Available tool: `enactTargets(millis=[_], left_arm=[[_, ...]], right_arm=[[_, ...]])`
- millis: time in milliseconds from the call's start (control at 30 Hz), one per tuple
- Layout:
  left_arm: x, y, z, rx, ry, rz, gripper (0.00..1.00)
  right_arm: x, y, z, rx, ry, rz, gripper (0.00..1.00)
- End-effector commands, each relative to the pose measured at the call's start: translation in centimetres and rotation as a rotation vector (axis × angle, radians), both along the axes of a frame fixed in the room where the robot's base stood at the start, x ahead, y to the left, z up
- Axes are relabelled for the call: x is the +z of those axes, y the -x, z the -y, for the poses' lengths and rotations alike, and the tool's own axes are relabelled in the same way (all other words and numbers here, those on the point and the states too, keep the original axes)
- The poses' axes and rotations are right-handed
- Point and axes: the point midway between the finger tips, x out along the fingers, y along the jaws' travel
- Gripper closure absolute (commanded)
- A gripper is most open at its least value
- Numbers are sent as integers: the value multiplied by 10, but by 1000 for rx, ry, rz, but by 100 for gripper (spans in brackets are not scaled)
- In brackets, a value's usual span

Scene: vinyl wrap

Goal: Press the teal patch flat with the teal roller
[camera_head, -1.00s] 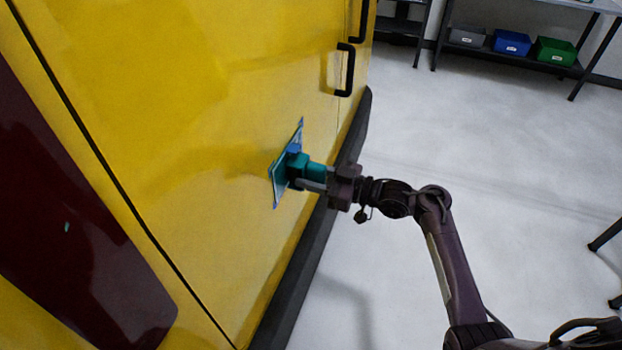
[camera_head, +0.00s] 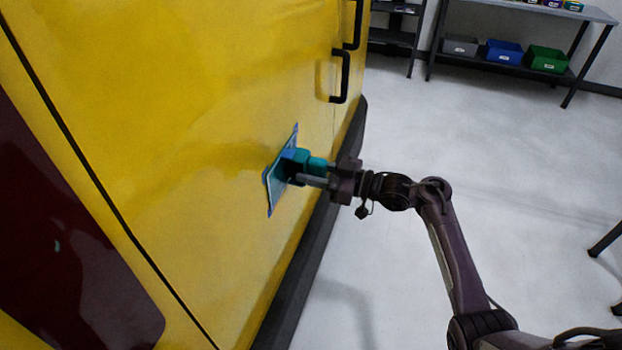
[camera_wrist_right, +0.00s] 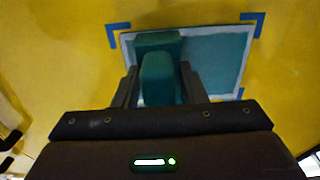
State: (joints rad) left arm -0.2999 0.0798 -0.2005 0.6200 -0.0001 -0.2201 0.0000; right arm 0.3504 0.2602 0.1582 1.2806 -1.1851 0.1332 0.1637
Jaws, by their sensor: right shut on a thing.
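The teal patch (camera_head: 272,188) is on the yellow panel, inside blue corner marks. It also shows in the right wrist view (camera_wrist_right: 222,62), with a pale border and a blue corner mark (camera_wrist_right: 254,20) at its upper right. The teal roller (camera_head: 315,165) is against the patch, its handle held in my right gripper (camera_head: 325,175). In the right wrist view the roller (camera_wrist_right: 158,72) covers the left part of the patch. Whether the patch edges lie flat cannot be told. My left gripper is not in view.
The yellow panel (camera_head: 180,100) has black handles (camera_head: 341,75) and a dark red area (camera_head: 60,240) at left. A black strip (camera_head: 295,270) runs along its lower edge. A shelf with grey, blue and green bins (camera_head: 503,52) stands at the back right.

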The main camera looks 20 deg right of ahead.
Motion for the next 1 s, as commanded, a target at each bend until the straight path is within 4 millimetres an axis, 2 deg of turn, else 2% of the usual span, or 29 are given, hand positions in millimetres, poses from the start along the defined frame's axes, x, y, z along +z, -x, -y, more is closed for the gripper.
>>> enactTargets(millis=[367, 700, 1000], left_arm=[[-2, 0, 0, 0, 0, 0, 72], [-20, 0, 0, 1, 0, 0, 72], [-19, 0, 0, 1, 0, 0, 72]], right_arm=[[0, -2, 0, 2, 0, 0, 80], [-2, -17, 11, 2, 1, 1, 80], [0, -19, 12, 2, 0, -1, 80]])
